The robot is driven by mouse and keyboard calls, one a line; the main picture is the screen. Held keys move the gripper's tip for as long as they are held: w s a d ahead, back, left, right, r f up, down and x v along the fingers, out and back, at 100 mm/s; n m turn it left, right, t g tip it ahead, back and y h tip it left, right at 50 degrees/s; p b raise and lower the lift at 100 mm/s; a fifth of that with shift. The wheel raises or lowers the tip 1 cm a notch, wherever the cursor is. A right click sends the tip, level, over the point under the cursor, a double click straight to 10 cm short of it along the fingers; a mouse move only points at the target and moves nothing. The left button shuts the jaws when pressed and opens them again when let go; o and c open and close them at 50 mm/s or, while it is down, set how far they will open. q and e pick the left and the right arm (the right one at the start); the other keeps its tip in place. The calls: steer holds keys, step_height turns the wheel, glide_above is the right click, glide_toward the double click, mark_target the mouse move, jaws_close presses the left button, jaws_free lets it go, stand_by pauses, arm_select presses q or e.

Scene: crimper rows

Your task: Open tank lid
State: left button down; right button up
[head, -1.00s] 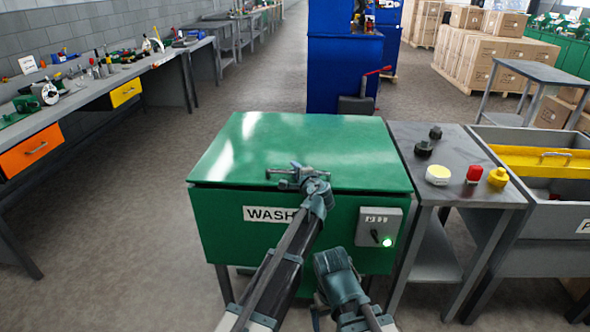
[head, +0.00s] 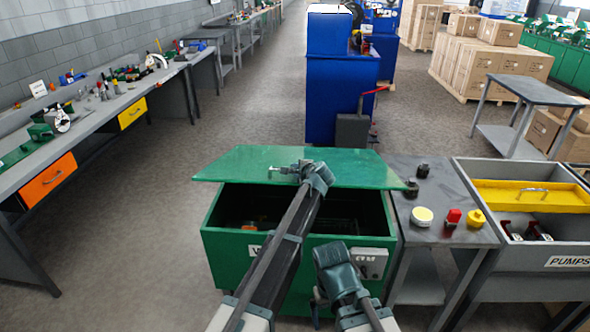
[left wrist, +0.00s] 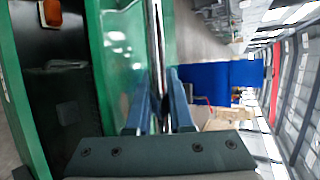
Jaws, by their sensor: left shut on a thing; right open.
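The green wash tank (head: 222,238) stands in front of me in the head view. Its green lid (head: 235,166) is raised at the front, and the dark inside shows below it. My left gripper (head: 290,172) is shut on the lid's front handle (left wrist: 156,50). In the left wrist view the fingers (left wrist: 158,110) close around this bar beside the lid. An orange thing (left wrist: 52,12) is inside the tank. My right gripper (head: 318,298) is low in front of the tank, near the switch box (head: 370,262), and holds nothing that I can see.
A grey side table (head: 440,185) with black, yellow and red parts adjoins the tank on the right. Beyond it is a grey bin table with a yellow tray (head: 530,196). Blue cabinets (head: 335,90) stand behind. Open floor (head: 150,190) lies left of the tank.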

arm_select(q)
steer(key=w+r+g+p, duration=0.1)
steer(key=w+r+p, duration=0.4)
steer(key=r+p, duration=0.2)
steer(key=w+r+g+p, duration=0.1)
steer(key=w+r+p, duration=0.3)
steer(key=r+p, duration=0.4)
steer(key=shift+w+r+h+p, duration=0.3)
steer(key=shift+w+p, duration=0.05)
steer(key=shift+p, duration=0.6)
steer(key=c, duration=1.1)
jaws_free()
steer(key=shift+s, duration=0.1)
steer(key=p+v, duration=0.8)
steer(key=v, duration=0.5)
steer(key=shift+s+d+r, duration=0.2)
